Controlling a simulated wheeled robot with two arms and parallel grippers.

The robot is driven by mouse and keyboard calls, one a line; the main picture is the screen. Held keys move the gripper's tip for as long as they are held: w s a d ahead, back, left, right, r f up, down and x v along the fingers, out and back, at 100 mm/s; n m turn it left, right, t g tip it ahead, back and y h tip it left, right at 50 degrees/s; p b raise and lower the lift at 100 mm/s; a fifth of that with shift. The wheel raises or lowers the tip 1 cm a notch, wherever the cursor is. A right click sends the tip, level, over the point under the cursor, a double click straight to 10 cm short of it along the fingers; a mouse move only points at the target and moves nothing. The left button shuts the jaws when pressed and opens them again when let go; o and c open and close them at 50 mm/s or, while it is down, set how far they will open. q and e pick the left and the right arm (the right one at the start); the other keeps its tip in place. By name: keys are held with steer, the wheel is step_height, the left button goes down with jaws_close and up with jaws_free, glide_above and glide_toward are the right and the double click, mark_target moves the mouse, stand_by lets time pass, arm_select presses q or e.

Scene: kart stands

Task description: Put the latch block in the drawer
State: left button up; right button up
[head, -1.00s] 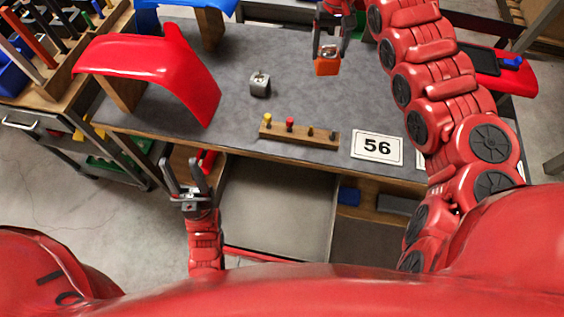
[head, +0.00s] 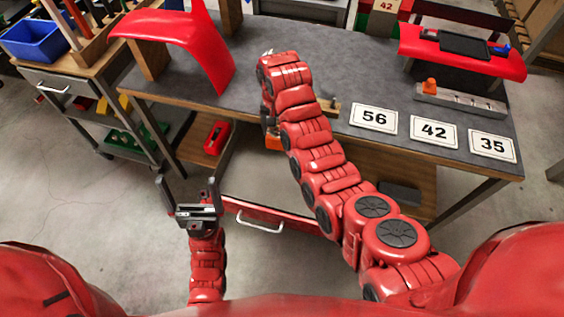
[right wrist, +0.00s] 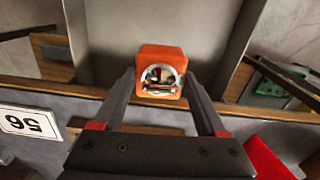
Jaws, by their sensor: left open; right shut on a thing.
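The orange latch block (right wrist: 162,60), with a round metal-rimmed opening, is between the fingers of my right gripper (right wrist: 160,82), which is shut on it. In the head view a bit of the latch block (head: 273,142) shows beside my right arm, which hides most of that gripper. The drawer (head: 255,172) is pulled out under the bench, with a red front and pale handle. In the right wrist view the block appears against the drawer's grey interior (right wrist: 105,40); its height above the floor of it is unclear. My left gripper (head: 186,182) is open and empty, left of the drawer.
The grey bench top (head: 345,75) overhangs the drawer's back. Cards 56 (head: 373,117), 42 (head: 434,131) and 35 (head: 492,145) lie along its front edge. A red curved panel (head: 180,40) stands at left. My right arm crosses the peg strip (head: 330,106).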

steer(key=s+f, duration=0.4)
steer(key=f, duration=0.2)
glide_above(276, 179)
step_height(276, 179, down, 7)
steer(key=shift+f+m, duration=0.3)
steer(key=shift+f, duration=1.5)
steer(key=o, duration=1.5)
steer(key=shift+r, duration=0.7)
step_height(276, 179, up, 11)
steer(key=shift+r+p, duration=0.1)
steer(key=shift+p, duration=0.7)
